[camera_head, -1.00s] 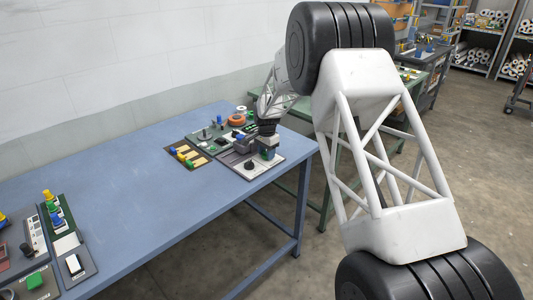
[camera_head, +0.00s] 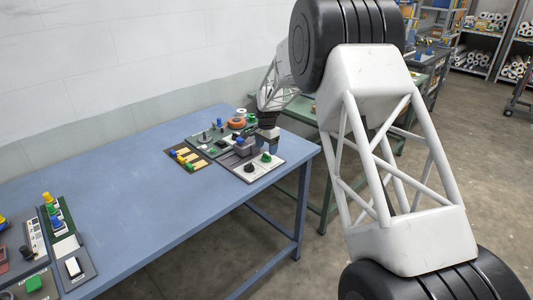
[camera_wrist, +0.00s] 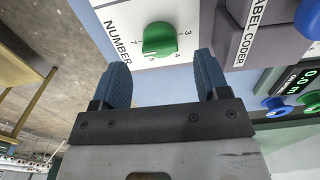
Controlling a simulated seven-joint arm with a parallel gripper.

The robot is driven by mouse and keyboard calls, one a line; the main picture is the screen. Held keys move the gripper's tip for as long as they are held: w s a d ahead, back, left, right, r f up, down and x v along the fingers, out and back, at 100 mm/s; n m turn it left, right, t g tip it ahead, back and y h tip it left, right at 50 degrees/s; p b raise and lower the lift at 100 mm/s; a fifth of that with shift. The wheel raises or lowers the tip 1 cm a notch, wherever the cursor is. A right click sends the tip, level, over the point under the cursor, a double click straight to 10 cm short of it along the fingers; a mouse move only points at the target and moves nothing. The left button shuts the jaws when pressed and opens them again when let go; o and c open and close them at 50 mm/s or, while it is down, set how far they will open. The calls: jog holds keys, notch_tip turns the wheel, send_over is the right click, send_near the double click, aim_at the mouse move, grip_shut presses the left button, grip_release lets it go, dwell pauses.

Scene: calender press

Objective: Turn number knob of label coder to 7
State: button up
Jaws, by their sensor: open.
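The green number knob (camera_wrist: 158,38) sits on a white plate marked NUMBER in the wrist view, with the digits 3, 4 and 5 readable around it and a 7-like mark at its lower left. Which digit it points to I cannot tell for sure. The grey label coder (camera_wrist: 268,42) with its name label is to the right. My gripper (camera_wrist: 162,60) is open and empty, its blue fingers spread short of the knob, which shows between and beyond their tips. In the head view the green knob (camera_head: 266,157) shows just below my gripper (camera_head: 269,146).
A black knob (camera_head: 249,167) stands on the same plate. A green panel (camera_head: 206,142), a board with yellow strips (camera_head: 182,156) and an orange ring (camera_head: 236,123) are close by. More control panels (camera_head: 60,245) lie at the left. The blue table (camera_head: 135,190) is bare between.

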aim_at(267, 155)
jog(key=shift+r, duration=1.8)
jog(key=shift+s+d+r, duration=0.15)
jog(key=shift+s+r, duration=0.05)
jog(key=shift+r, duration=0.15)
jog(key=s+d+r+n, duration=0.1)
jog(key=s+d+r, duration=0.4)
jog(key=s, duration=0.4)
jog(key=s+d+r+n+t, duration=0.1)
jog(key=s+d+r+n, duration=0.15)
jog(key=s+r, duration=0.6)
jog(key=s+d+r+n, duration=0.1)
jog(key=s+d+r, duration=0.4)
jog(key=s, duration=0.6)
jog(key=s+d+f+n, duration=0.1)
jog(key=s+d+n, duration=0.1)
jog(key=s, duration=1.4)
jog(key=s+d+f+n+t, duration=0.1)
jog(key=s+d, duration=0.3)
jog(key=s, duration=1.3)
jog(key=shift+f+n+t, duration=0.3)
jog(key=shift+f+n, duration=0.2)
jog(key=shift+n, duration=0.25)
